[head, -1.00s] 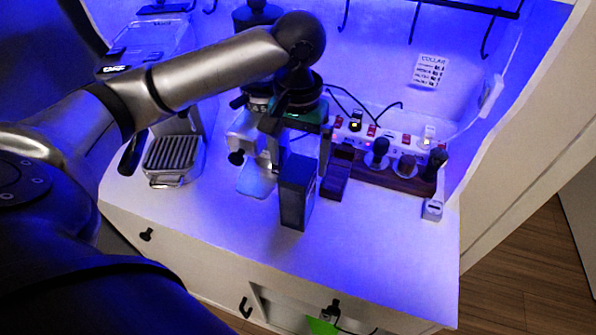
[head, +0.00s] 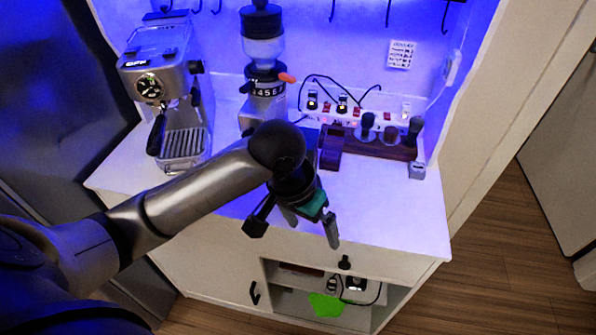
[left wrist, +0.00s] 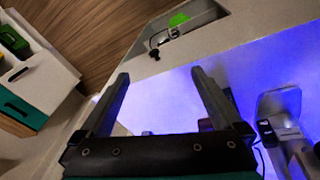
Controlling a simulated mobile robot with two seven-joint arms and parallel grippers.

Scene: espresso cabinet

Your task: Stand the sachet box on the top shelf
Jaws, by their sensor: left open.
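My left gripper (head: 311,228) is open over the front part of the white counter (head: 400,215), its fingers pointing down. In the left wrist view its two fingers (left wrist: 160,74) are spread with nothing between them. I cannot make out the sachet box now; the spot where a dark upright box stood earlier is covered by my left arm and wrist. The top shelf is not clearly in view; the head view shows only the hooks (head: 388,12) at the top of the cabinet. My right gripper is not in view.
An espresso machine (head: 160,85) stands at the left, with a grinder (head: 264,85) beside it. A dark wooden block (head: 331,148), a power strip (head: 345,117) and a tamper stand (head: 372,147) are behind the gripper. The right front counter is clear. An open compartment (head: 300,305) lies below.

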